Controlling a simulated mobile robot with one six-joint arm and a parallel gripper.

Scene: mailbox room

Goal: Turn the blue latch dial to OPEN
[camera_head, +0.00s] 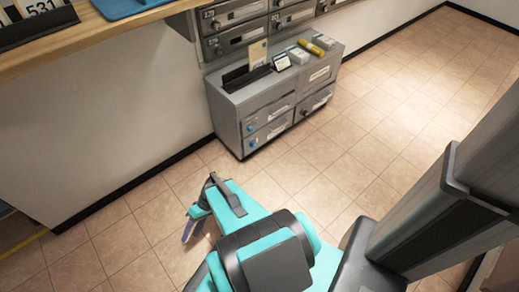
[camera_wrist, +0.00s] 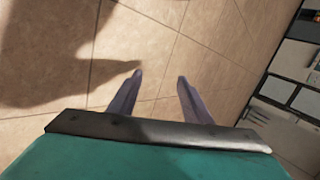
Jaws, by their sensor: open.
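The grey low cabinet (camera_head: 226,124) stands against the wall in the head view. Its left front has two stacked drawers, each with a small blue dial: an upper blue dial (camera_head: 250,128) and a lower blue dial (camera_head: 253,143). I cannot read their settings or tell which one is the latch dial. My gripper (camera_wrist: 160,76) is open and empty, its two purple fingers apart above the floor tiles. In the head view my gripper is in front of and below the cabinet, clear of the dials. Part of the grey cabinet front shows at the right of the wrist view (camera_wrist: 292,62).
A black knob (camera_head: 304,112) is on the cabinet's right door. A black tray (camera_head: 246,77), a yellow item (camera_head: 311,47) and small boxes lie on top. Wall mailboxes (camera_head: 240,37) hang above. A wooden counter (camera_head: 60,48) is at left. The tiled floor (camera_head: 380,130) is clear at right.

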